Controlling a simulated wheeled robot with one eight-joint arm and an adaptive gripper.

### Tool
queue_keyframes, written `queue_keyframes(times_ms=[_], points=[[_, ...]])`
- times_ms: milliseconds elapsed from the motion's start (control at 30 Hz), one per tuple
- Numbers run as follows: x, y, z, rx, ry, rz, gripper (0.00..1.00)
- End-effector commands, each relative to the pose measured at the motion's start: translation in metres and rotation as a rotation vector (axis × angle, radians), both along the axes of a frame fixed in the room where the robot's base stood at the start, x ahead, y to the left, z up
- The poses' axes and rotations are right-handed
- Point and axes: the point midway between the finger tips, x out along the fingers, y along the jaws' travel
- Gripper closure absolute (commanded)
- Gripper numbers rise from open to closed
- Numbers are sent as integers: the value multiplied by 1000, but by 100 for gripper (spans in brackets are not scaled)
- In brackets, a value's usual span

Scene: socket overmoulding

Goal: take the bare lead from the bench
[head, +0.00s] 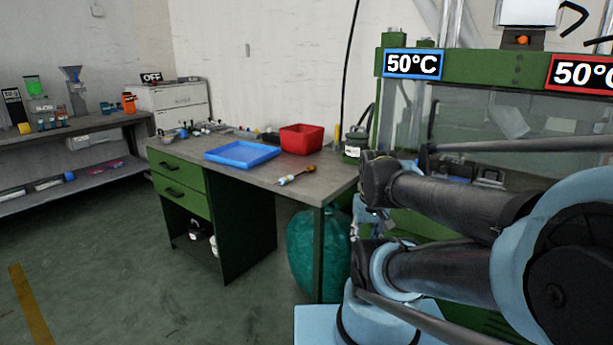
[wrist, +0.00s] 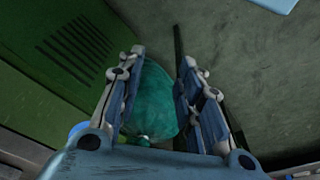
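The bench (head: 330,163) has a grey top and green drawers and stands in the middle of the head view. I cannot make out a bare lead on it; the small items along its back edge are too small to tell. My gripper (wrist: 163,55) is open and empty in the wrist view, its two fingers apart and pointing down past the bench towards the floor. In the head view my arm is at the right, to the right of the bench, and I cannot make out the fingers clearly.
A blue tray (head: 241,154), a red bin (head: 302,139) and a screwdriver (head: 297,176) are on the bench. A teal bag (head: 314,255) stands under its right end. A green press (head: 470,68) with 50°C displays is at the right. Open floor (head: 110,260) lies at the left.

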Motion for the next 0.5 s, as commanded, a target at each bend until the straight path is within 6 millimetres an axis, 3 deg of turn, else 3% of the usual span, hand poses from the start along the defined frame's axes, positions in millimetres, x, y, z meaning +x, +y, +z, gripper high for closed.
queue_keyframes(times_ms=[200, 267, 367, 500], points=[[0, 0, 0, 0, 0, 0, 67], [0, 0, 0, 0, 0, 0, 58], [-6, 1, 8, -3, -10, 21, 56], [9, 0, 29, -20, -1, 131, 56]])
